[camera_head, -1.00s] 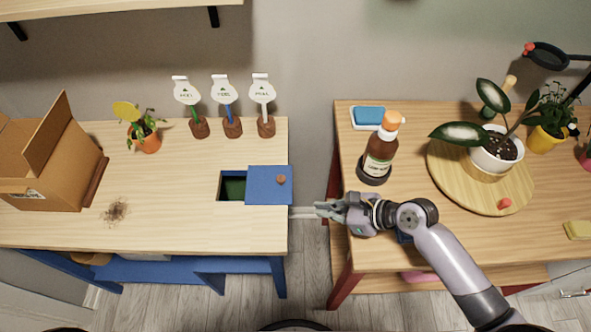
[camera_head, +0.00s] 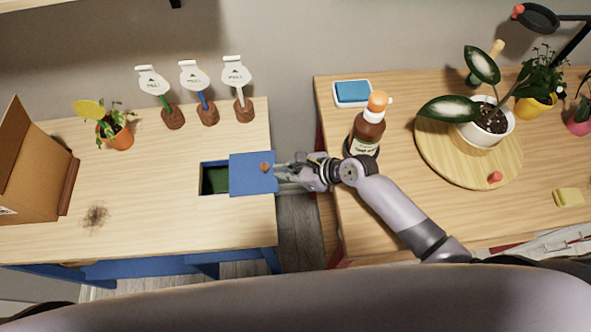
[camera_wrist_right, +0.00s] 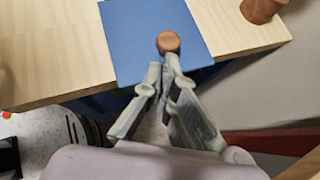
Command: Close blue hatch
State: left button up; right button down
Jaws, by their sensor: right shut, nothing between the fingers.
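The blue hatch (camera_head: 246,174) is a flat square lid with a round brown knob (camera_head: 265,167). It lies at the right edge of the left table, right of a dark rectangular opening (camera_head: 214,180) that is uncovered and green inside. My right gripper (camera_head: 279,174) is at the hatch's right edge, its fingers shut and empty, pointing left. In the right wrist view the closed fingertips (camera_wrist_right: 168,68) are just short of the knob (camera_wrist_right: 168,43), over or at the blue hatch (camera_wrist_right: 140,35). Whether they touch it is unclear. My left gripper is not in view.
Several plant labels on brown bases stand behind the hatch, beside an orange pot (camera_head: 120,138). A cardboard box (camera_head: 35,165) is at the far left. A gap separates the tables. A brown bottle (camera_head: 367,133) and a round wooden board (camera_head: 450,165) are on the right table.

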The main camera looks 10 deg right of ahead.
aim_at(242, 183)
jog(key=shift+w+a+f, duration=0.15)
jog(key=shift+a+f, duration=0.15)
jog(key=shift+a, duration=0.15)
jog(key=shift+a+r, duration=0.1)
jog(key=shift+a, duration=0.1)
jog(key=a+p, duration=0.2)
jog(key=a, duration=0.1)
jog(key=a+p, duration=0.1)
jog(key=a, duration=0.1)
jog(key=shift+r+p, duration=0.25)
jog(key=shift+p, duration=0.05)
jog(key=a, duration=0.1)
jog(key=a+p, duration=0.1)
jog(key=a, duration=0.3)
jog(key=shift+f, duration=0.3)
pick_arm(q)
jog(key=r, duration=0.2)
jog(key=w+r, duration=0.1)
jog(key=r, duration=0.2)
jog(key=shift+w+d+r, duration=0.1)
